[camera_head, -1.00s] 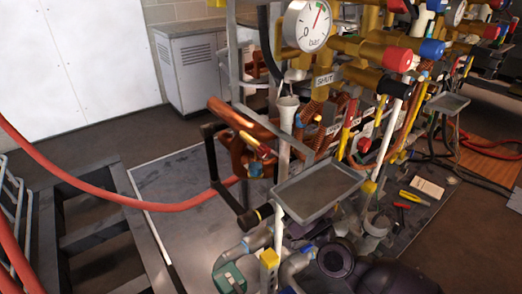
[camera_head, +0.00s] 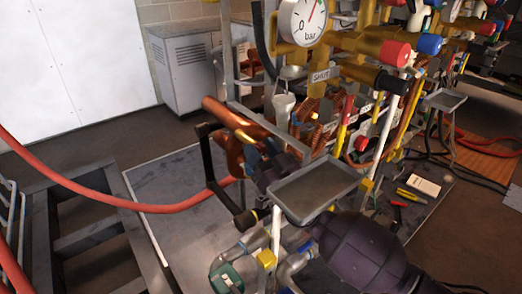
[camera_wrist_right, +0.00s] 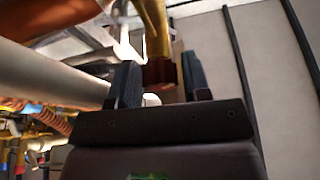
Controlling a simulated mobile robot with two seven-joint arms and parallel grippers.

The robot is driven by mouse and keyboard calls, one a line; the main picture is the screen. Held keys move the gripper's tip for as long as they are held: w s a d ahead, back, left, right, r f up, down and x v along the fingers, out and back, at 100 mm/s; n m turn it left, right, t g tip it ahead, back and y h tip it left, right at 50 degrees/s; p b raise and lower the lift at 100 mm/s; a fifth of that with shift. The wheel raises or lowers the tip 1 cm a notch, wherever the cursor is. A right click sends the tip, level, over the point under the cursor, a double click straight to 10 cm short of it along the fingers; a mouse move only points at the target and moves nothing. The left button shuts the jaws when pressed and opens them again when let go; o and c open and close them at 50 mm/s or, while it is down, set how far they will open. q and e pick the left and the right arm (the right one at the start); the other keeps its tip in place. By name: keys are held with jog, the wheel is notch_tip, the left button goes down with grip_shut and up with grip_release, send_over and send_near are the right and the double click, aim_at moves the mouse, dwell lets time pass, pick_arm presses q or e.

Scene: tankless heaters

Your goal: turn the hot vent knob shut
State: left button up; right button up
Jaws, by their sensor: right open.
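In the right wrist view, a dark red knob (camera_wrist_right: 160,72) sits at the end of a brass stem (camera_wrist_right: 154,28). It lies in line with the gap between the two fingers of my right gripper (camera_wrist_right: 159,80), which are open. I cannot tell whether they touch the knob, nor is a label legible to confirm it as the hot vent knob. In the head view my right gripper (camera_head: 260,154) is beside the copper pipe (camera_head: 230,117), left of the grey tray, and it hides what is between its fingers. My left gripper is not in view.
A grey tray (camera_head: 316,189) stands close to my right wrist. A white funnel (camera_head: 283,106), a pressure gauge (camera_head: 303,21) and a brass manifold with red and blue knobs are nearby. A black frame (camera_head: 208,158) and red hose (camera_head: 115,201) are at left.

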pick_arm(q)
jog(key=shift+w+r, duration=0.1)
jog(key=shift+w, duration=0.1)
